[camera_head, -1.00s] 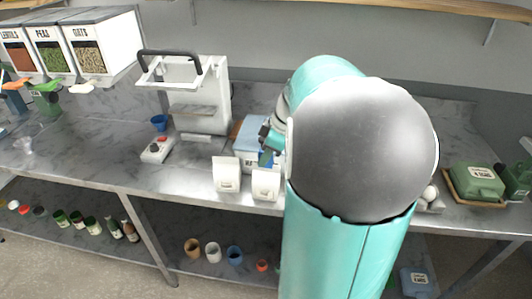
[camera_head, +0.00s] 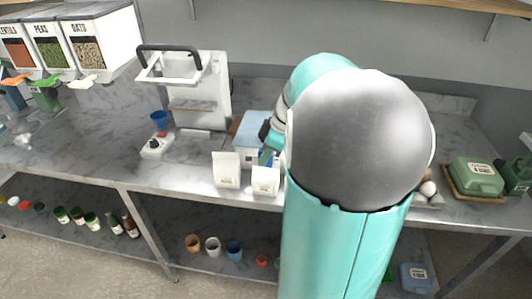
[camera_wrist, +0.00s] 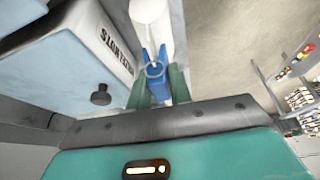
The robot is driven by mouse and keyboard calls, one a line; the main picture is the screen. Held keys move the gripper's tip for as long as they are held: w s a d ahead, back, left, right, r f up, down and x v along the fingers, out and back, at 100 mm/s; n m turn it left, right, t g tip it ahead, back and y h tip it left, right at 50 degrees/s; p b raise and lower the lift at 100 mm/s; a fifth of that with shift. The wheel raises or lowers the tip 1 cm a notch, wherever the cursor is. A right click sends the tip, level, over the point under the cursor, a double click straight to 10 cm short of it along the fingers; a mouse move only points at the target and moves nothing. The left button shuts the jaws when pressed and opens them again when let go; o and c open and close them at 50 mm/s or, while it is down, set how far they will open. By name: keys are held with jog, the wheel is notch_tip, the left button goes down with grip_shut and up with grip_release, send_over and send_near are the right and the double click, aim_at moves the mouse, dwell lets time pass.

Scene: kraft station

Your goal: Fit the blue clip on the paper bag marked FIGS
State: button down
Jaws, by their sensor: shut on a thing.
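Two white paper bags stand side by side at the counter's front edge in the head view, a left one (camera_head: 226,170) and a right one (camera_head: 265,180). Their markings are too small to read. My gripper (camera_wrist: 158,88) is shut on the blue clip (camera_wrist: 154,70), held between its green fingers in the wrist view. A white shape (camera_wrist: 150,14), probably one of the bags, lies just beyond the clip; I cannot tell whether they touch. In the head view my arm hides most of the gripper, which is close behind the right bag.
A white press-like machine (camera_head: 205,95) stands behind the bags to the left. A green case (camera_head: 474,178) sits on a tray at right.

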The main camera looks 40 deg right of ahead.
jog(key=shift+f, duration=0.7)
jog(key=shift+c, duration=0.8)
grip_release()
jog(key=shift+r, duration=0.35)
jog(key=shift+r, duration=0.7)
jog(key=shift+r, duration=0.55)
jog(key=shift+r, duration=2.95)
